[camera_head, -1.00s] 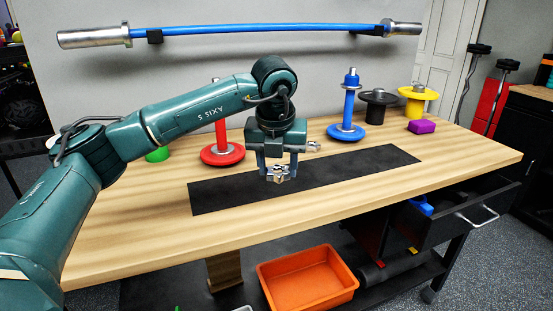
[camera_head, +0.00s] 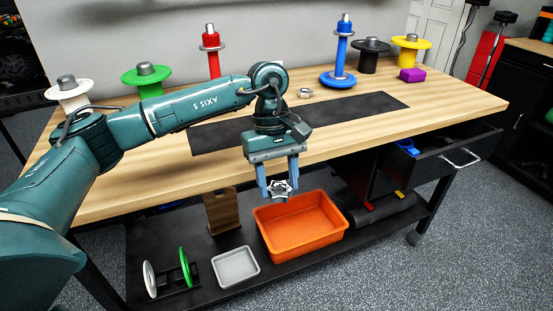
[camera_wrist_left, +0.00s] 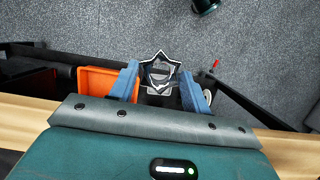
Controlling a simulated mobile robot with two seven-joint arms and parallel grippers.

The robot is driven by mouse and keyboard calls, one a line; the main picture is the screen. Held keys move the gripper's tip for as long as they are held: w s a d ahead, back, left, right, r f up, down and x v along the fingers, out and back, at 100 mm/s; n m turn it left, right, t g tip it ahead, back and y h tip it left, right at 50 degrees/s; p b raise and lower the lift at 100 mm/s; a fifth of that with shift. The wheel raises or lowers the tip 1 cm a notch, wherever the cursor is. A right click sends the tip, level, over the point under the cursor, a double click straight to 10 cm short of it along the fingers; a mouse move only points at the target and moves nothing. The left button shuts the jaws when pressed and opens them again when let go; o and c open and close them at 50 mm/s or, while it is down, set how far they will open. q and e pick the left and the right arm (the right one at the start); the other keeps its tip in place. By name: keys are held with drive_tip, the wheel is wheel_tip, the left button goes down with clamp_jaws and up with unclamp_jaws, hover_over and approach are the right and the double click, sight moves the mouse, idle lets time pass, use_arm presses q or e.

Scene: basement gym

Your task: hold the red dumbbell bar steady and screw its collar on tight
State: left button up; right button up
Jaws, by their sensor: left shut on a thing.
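The red dumbbell bar (camera_head: 211,62) stands upright on the bench behind my left arm, which hides its lower part. A silver ring sits near its top. My left gripper (camera_head: 280,184) points down in front of the bench's front edge, well away from the bar. It is shut on a silver star-shaped collar (camera_head: 282,189). In the left wrist view the collar (camera_wrist_left: 159,73) sits between the two blue fingers of the left gripper (camera_wrist_left: 160,88). A second silver collar (camera_head: 305,93) lies on the bench near the dark mat (camera_head: 345,109). My right gripper is not in view.
A blue bar (camera_head: 341,55) and black (camera_head: 369,58), yellow (camera_head: 410,42), green (camera_head: 149,78) and white (camera_head: 70,93) weights line the bench's back. A purple block (camera_head: 411,75) lies at right. Below are an orange bin (camera_head: 300,228), a grey tray (camera_head: 236,266) and an open drawer (camera_head: 455,160).

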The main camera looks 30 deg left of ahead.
sight(279, 197)
use_arm(q)
drive_tip(key=s+m, duration=0.1)
drive_tip(key=m, duration=0.2)
drive_tip(key=s+d+f+m+y, duration=0.1)
drive_tip(key=m, duration=0.2)
drive_tip(key=f+m+g+y, duration=0.1)
drive_tip(key=m, duration=0.2)
drive_tip(key=shift+s+d, duration=0.15)
drive_tip(key=shift+s, duration=0.25)
drive_tip(key=shift+d, duration=0.1)
